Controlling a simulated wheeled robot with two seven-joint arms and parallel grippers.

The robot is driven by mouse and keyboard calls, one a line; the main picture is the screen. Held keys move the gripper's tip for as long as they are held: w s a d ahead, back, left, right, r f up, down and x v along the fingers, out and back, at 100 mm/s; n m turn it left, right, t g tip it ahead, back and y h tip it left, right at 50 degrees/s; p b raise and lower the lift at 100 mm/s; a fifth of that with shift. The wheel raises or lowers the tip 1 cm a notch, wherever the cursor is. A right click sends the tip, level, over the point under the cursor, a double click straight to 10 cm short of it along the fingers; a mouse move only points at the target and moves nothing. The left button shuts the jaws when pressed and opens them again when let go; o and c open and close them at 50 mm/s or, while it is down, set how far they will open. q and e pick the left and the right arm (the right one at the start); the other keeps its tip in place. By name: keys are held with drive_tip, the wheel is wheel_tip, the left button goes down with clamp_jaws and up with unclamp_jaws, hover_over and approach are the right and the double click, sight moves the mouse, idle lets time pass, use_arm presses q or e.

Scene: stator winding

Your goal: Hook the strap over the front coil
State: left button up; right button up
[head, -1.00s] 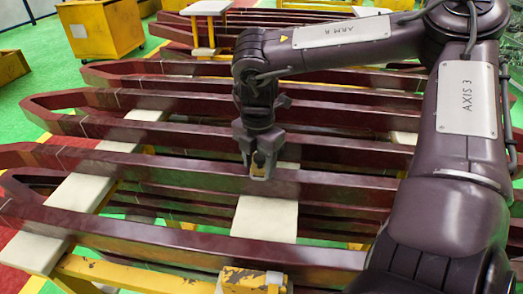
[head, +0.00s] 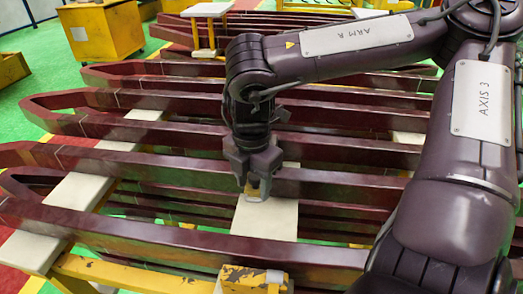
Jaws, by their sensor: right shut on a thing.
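The front coil (head: 170,237) is a long dark red bar running across the picture, nearest to me. Several similar red coils lie behind it in rows, one just behind it (head: 330,186). My right gripper (head: 257,191) points down in front of that second coil, over the gap between it and the front coil. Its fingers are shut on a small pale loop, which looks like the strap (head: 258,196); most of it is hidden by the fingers. The loop appears apart from the front coil. My left gripper is not in view.
White pads (head: 264,220) lie under the coils on yellow supports (head: 130,272). A yellow block (head: 245,278) stands close in front of the front coil.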

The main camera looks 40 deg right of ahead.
drive_tip(key=s+a+b, duration=0.1)
drive_tip(key=s+a, duration=0.4)
drive_tip(key=shift+a, duration=0.35)
idle(0.4)
drive_tip(key=shift+s, duration=0.1)
drive_tip(key=shift+s+a+f+b, duration=0.1)
drive_tip(key=shift+s+a+b, duration=0.35)
drive_tip(key=shift+s+a, duration=0.5)
drive_tip(key=shift+s+a+b, duration=0.45)
drive_tip(key=shift+s+a, duration=0.25)
drive_tip(key=shift+a, duration=0.4)
drive_tip(key=shift+s+a+f+b, duration=0.2)
drive_tip(key=shift+s+a+b, duration=0.55)
drive_tip(key=shift+b, duration=0.4)
drive_tip(key=shift+c, duration=0.2)
drive_tip(key=shift+w+a, duration=0.15)
drive_tip(key=shift+a, duration=0.1)
drive_tip(key=shift+c, duration=0.8)
drive_tip(key=shift+a, duration=0.1)
drive_tip(key=shift+c, duration=0.4)
